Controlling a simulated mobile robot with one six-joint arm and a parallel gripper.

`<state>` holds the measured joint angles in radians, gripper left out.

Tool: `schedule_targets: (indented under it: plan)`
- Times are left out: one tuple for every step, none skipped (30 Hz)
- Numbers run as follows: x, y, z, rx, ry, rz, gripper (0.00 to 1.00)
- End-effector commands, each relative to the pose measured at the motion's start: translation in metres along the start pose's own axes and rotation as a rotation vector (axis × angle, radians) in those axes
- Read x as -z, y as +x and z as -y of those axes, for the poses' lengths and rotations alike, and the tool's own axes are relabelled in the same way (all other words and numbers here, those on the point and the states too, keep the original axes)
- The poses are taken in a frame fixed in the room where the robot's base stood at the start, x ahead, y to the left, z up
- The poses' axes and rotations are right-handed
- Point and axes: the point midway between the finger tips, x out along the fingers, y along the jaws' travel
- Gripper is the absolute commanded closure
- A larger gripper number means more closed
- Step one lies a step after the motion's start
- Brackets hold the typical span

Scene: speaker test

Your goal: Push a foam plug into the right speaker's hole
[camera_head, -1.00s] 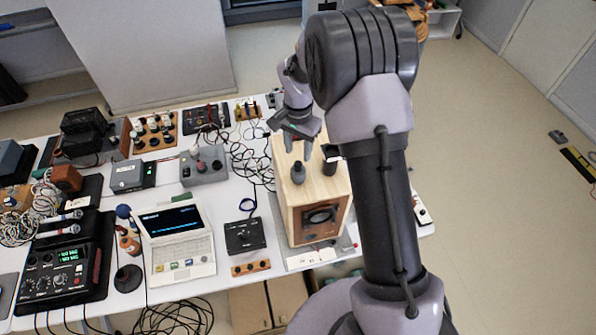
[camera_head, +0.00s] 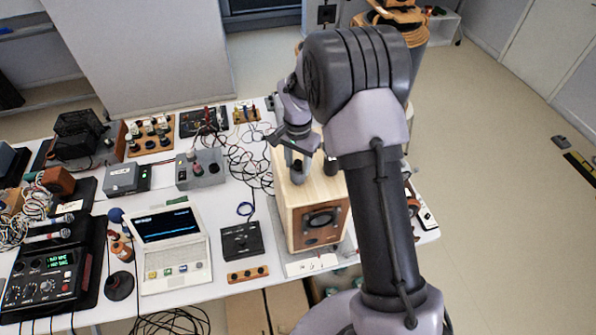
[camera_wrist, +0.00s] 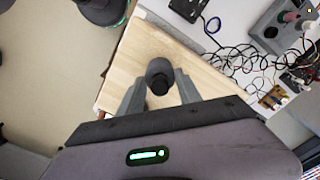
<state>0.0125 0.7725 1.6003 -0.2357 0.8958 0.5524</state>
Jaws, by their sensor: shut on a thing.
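A light wooden speaker box (camera_head: 318,190) stands on the table, with a dark round driver (camera_head: 321,219) in its brown front. Its bare top also shows in the wrist view (camera_wrist: 205,75). It is the only speaker I can make out. A dark grey rounded piece, seemingly the foam plug (camera_head: 297,176), is upright at the speaker's top; it shows from above in the wrist view (camera_wrist: 158,70). My gripper (camera_head: 298,164) points down and is shut on this plug, one finger on each side. I cannot tell whether a hole lies under the plug.
A laptop (camera_head: 172,232), a black box (camera_head: 242,241) and a grey knobbed box (camera_head: 200,168) stand left of the speaker. Tangled cables (camera_head: 245,155) lie behind them. A white card (camera_head: 312,265) lies before the speaker. My arm hides the table's right part.

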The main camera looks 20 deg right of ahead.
Motion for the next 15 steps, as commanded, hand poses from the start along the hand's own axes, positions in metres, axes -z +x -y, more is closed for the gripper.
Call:
schedule_targets:
  plan:
    - [0.000, 0.000, 0.000, 0.000, 0.000, 0.000, 1.00]
    - [0.000, 0.000, 0.000, 0.000, 0.000, 0.000, 1.00]
    - [0.000, 0.000, 0.000, 0.000, 0.000, 0.000, 1.00]
    - [0.000, 0.000, 0.000, 0.000, 0.000, 0.000, 1.00]
    - [0.000, 0.000, 0.000, 0.000, 0.000, 0.000, 1.00]
    - [0.000, 0.000, 0.000, 0.000, 0.000, 0.000, 1.00]
    - [0.000, 0.000, 0.000, 0.000, 0.000, 0.000, 1.00]
    - [0.000, 0.000, 0.000, 0.000, 0.000, 0.000, 1.00]
    - [0.000, -0.001, 0.000, 0.000, 0.000, 0.000, 1.00]
    - [0.000, -0.003, 0.000, 0.000, 0.000, 0.000, 1.00]
    - [0.000, -0.004, 0.000, 0.000, 0.000, -0.001, 1.00]
    - [0.000, -0.008, 0.000, 0.001, 0.000, -0.001, 1.00]
    - [0.000, -0.011, 0.000, 0.001, 0.000, -0.001, 1.00]
    - [0.000, -0.015, 0.000, 0.001, 0.000, -0.001, 1.00]
    - [0.000, -0.019, 0.000, 0.001, 0.000, -0.001, 1.00]
